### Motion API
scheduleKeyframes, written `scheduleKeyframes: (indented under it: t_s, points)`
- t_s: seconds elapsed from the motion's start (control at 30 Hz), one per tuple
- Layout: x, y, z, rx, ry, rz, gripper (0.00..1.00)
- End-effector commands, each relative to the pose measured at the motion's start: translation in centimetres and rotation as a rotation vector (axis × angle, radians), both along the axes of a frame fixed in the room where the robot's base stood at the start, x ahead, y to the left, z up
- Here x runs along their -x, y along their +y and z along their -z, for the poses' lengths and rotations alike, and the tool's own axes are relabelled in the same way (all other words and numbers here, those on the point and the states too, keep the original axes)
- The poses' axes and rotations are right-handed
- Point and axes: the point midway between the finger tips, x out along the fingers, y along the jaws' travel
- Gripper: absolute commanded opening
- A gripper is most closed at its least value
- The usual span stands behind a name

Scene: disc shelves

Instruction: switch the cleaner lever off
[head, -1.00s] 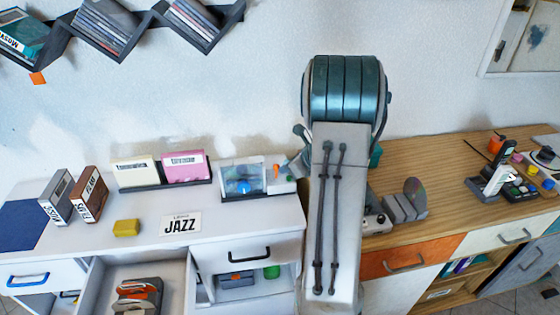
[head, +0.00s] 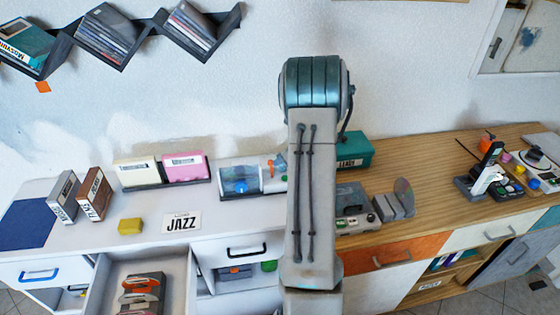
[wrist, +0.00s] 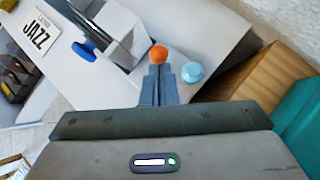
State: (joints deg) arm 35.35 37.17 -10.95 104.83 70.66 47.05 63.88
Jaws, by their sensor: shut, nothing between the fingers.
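The cleaner (head: 240,181) is a box with a clear front and blue inside, at the right end of the white counter. At its right side stand an orange knob (head: 270,164) and a light blue knob. In the wrist view, my gripper (wrist: 158,72) is shut and empty. Its tips are just below the orange knob (wrist: 158,54) in the picture; I cannot tell whether they touch it. The light blue knob (wrist: 192,72) is to the right of the fingers. I cannot tell which knob is the lever's. The head view hides my gripper behind my arm.
A green box (head: 352,150) and a grey device (head: 353,212) stand on the wooden counter right of my arm. Cream and pink disc boxes (head: 184,166) stand left of the cleaner. An open drawer (head: 182,275) juts out below. The JAZZ card (head: 181,222) lies flat on the counter.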

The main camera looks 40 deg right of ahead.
Motion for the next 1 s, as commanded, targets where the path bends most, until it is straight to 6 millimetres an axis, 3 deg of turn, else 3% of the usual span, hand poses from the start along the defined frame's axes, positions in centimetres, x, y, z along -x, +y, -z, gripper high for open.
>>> scheduleKeyframes:
  t_s: [0.33, 0.77, 1.0]
  points:
    - [0.0, 0.1, -1.6, 0.0, 0.0, -0.001, 0.0]
    - [0.1, 0.0, -1.7, 0.001, 0.0, -0.001, 0.0]
    - [2.4, -1.4, -3.0, 0.0, 0.0, 0.001, 0.0]
